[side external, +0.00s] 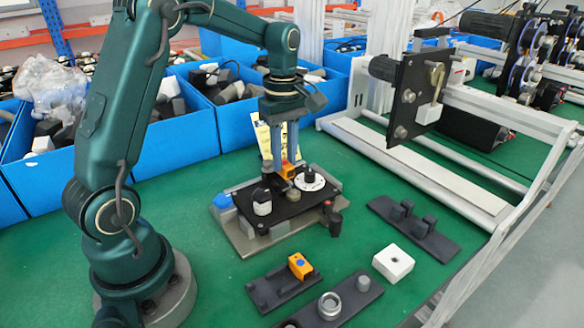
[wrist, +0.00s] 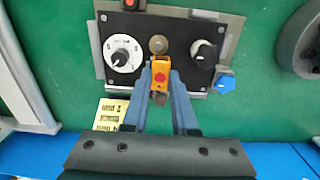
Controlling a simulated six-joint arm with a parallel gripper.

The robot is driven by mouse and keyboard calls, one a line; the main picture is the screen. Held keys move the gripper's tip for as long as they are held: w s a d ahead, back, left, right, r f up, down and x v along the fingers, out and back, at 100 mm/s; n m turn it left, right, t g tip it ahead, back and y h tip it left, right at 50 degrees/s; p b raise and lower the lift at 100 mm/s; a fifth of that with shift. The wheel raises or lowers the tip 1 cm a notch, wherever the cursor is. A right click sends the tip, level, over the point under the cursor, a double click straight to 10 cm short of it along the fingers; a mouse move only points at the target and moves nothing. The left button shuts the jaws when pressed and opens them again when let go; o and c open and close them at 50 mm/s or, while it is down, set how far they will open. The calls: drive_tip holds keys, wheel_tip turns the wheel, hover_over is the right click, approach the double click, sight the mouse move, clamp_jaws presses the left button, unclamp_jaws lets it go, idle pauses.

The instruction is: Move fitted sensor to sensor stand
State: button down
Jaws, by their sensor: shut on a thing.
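My gripper (side external: 280,170) points down over the black panel (side external: 270,217) and is shut on an orange sensor (wrist: 161,68). In the wrist view the sensor has a red dot and sits between my blue-grey fingertips (wrist: 161,80), close to a round brass knob (wrist: 158,44). Whether it still touches the panel is unclear. A second orange block with a blue dot (side external: 300,266) is on a dark stand (side external: 275,291) at the front. Another dark stand with two posts (side external: 415,232) lies to the right. Which one is the sensor stand is not clear.
The panel bears a white dial (wrist: 123,54) and a black knob (wrist: 204,53). A white block (side external: 393,262) and a dark holder with a metal ring (side external: 330,305) lie in front. Blue bins (side external: 185,140) stand behind; a metal frame (side external: 430,165) is at right.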

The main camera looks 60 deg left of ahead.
drive_tip(key=shift+s+d+f, duration=0.75)
drive_tip(key=shift+s+d, duration=1.6)
drive_tip(key=shift+d, duration=0.3)
drive_tip(key=shift+s+d+f, duration=0.75)
drive_tip(key=shift+s+d, duration=1.55)
drive_tip(key=shift+d, duration=0.4)
drive_tip(key=shift+s+d+f, duration=0.75)
drive_tip(key=shift+s+d, duration=1.6)
drive_tip(key=shift+d, duration=0.3)
drive_tip(key=shift+f, duration=0.15)
drive_tip(key=shift+f, duration=0.6)
drive_tip(key=shift+f, duration=0.35)
drive_tip(key=shift+f, duration=0.3)
drive_tip(key=shift+f, duration=0.15)
